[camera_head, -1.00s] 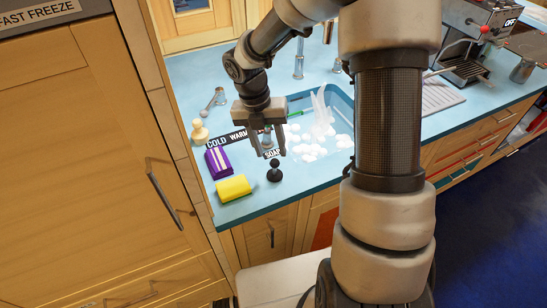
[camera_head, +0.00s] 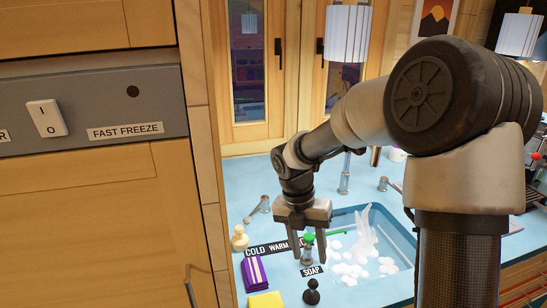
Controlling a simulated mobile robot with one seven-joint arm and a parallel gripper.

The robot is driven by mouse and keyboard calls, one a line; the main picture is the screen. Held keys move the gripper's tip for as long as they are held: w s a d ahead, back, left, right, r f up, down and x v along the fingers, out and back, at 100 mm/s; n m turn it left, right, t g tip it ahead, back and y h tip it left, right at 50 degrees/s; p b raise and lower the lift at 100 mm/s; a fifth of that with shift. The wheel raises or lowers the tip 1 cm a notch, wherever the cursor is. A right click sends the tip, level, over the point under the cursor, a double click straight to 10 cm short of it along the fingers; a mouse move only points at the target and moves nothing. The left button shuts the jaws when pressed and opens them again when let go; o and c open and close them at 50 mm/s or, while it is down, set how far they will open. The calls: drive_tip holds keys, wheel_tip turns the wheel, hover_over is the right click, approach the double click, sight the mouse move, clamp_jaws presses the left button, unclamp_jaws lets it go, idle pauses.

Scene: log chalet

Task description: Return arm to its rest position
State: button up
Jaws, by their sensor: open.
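My gripper (camera_head: 308,257) hangs from my arm over the blue counter, pointing down at the left edge of the sink (camera_head: 405,240). Its two fingers are apart and nothing shows held between them. A small green-topped item (camera_head: 308,240) and a tap-like metal piece show behind and between the fingers; I cannot tell whether the fingers touch them. My arm reaches in from the right, with its elbow raised high.
A soap label (camera_head: 313,271), a black knob-like piece (camera_head: 311,292), a purple striped packet (camera_head: 255,273), a yellow sponge (camera_head: 265,300) and a cream pawn-shaped piece (camera_head: 240,238) are near the gripper. A tall cabinet (camera_head: 90,220) stands left.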

drive_tip(key=s+d+r+m+t+y, duration=0.1)
drive_tip(key=s+r+m+t, duration=0.2)
drive_tip(key=s+r+m, duration=0.5)
drive_tip(key=s+d+r+m+t, duration=0.1)
drive_tip(key=s+r+m+t, duration=0.2)
drive_tip(key=s+r+m, duration=0.6)
drive_tip(key=s+m, duration=0.1)
drive_tip(key=m, duration=1.1)
drive_tip(key=shift+s+m+y, duration=0.3)
drive_tip(key=shift+s+y, duration=0.1)
drive_tip(key=shift+r, duration=0.1)
